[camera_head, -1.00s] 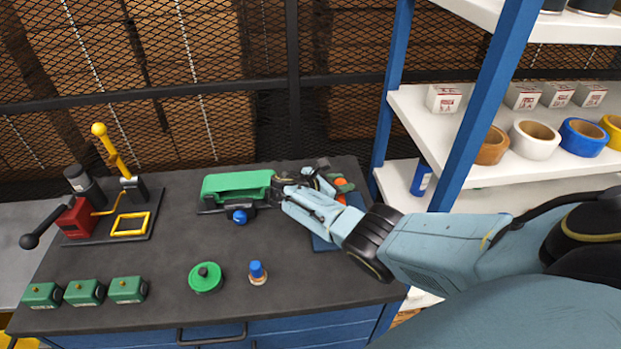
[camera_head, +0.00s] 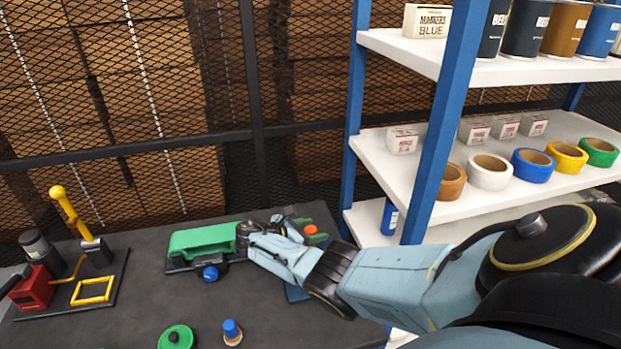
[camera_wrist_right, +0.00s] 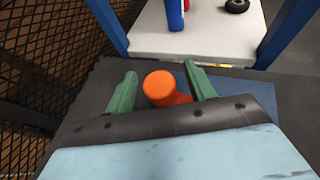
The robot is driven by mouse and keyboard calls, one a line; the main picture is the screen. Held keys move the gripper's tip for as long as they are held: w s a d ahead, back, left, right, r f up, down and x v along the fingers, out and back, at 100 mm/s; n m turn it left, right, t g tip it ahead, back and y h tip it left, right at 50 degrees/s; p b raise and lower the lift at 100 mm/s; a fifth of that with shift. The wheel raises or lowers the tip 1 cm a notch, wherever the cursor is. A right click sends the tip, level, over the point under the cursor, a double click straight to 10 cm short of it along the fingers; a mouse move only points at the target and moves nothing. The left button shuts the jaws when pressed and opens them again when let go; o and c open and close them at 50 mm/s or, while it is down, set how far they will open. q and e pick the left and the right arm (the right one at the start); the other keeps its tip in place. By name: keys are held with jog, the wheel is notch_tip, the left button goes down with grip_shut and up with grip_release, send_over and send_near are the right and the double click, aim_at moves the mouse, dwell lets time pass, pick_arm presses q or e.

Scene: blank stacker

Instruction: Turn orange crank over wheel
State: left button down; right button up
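The orange crank knob (camera_head: 310,230) shows at the right end of the bench, just past my right gripper (camera_head: 313,231). In the right wrist view the orange knob (camera_wrist_right: 159,86) stands between the two green fingers of my right gripper (camera_wrist_right: 160,72). The fingers are open, one on each side of the knob, with a narrow gap visible on both sides. The wheel under the crank is hidden by the gripper and cannot be made out. My left gripper is not in view.
A green housing (camera_head: 203,239) with a blue knob (camera_head: 210,273) stands left of my right gripper. A blue plate (camera_head: 297,292) lies partly under my arm. A shelf post (camera_head: 356,120) rises close on the right. The bench's middle is mostly clear.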

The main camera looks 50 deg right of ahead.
jog(key=shift+a, duration=0.1)
jog(key=v, duration=1.3)
jog(key=shift+a+p, duration=0.15)
jog(key=shift+p, duration=0.15)
